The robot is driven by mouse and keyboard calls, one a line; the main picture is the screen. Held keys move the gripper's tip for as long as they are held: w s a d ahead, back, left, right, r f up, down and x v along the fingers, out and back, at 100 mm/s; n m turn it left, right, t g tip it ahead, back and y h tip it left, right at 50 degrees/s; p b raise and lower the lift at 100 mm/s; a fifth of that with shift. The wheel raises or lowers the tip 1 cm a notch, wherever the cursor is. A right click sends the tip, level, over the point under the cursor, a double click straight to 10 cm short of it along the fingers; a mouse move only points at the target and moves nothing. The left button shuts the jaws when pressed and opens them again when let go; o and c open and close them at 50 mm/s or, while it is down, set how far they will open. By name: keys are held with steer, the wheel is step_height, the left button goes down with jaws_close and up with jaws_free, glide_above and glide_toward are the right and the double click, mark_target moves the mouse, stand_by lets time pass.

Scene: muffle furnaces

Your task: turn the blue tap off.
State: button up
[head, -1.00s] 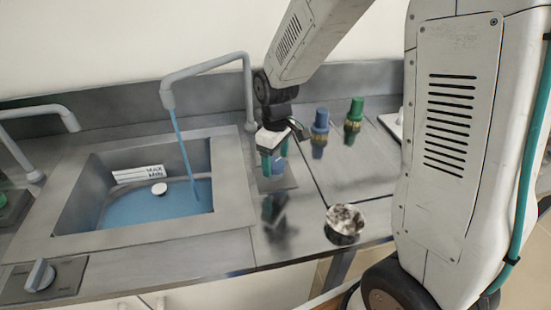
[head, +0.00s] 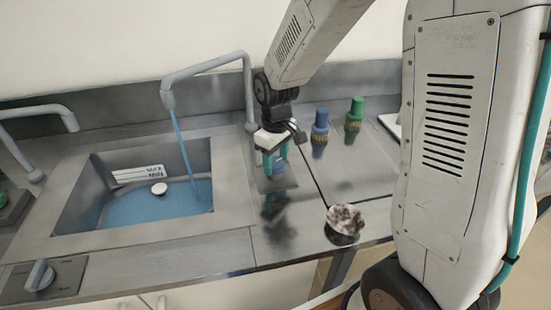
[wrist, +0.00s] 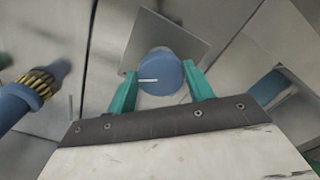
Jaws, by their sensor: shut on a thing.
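The blue tap is a round blue knob (wrist: 160,72) with a white line on its top, set on a square metal plate (wrist: 194,48). My gripper (wrist: 160,86) has its two green fingers on either side of the knob and is shut on it. In the head view my gripper (head: 274,163) points down at the knob, which is mostly hidden between the fingers. Blue water (head: 184,150) runs from the grey spout (head: 207,65) into the sink (head: 234,195). The white line on the knob lies nearly level in the wrist view.
Blue (head: 320,126) and green (head: 354,115) fittings with brass collars stand behind and right of my gripper. Another control knob (head: 40,275) is at the front left.

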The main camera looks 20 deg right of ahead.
mark_target(275, 163)
steer(key=m, duration=0.5)
steer(key=shift+a+m, duration=0.1)
steer(key=shift+m, duration=0.2)
stand_by(0.5)
steer(key=o, duration=1)
steer(key=shift+c, duration=0.2)
step_height(275, 163, up, 8)
steer(key=shift+f, duration=0.1)
steer(key=s+d+r, duration=0.1)
steer(key=s+r, duration=0.2)
steer(key=s, duration=0.5)
steer(key=s+d+r, duration=0.1)
steer(key=s+r, duration=0.2)
steer(key=s, duration=0.5)
steer(key=s+r+t, duration=0.1)
steer(key=s+r, duration=0.3)
steer(key=s, duration=0.4)
steer(key=shift+s+d, duration=0.4)
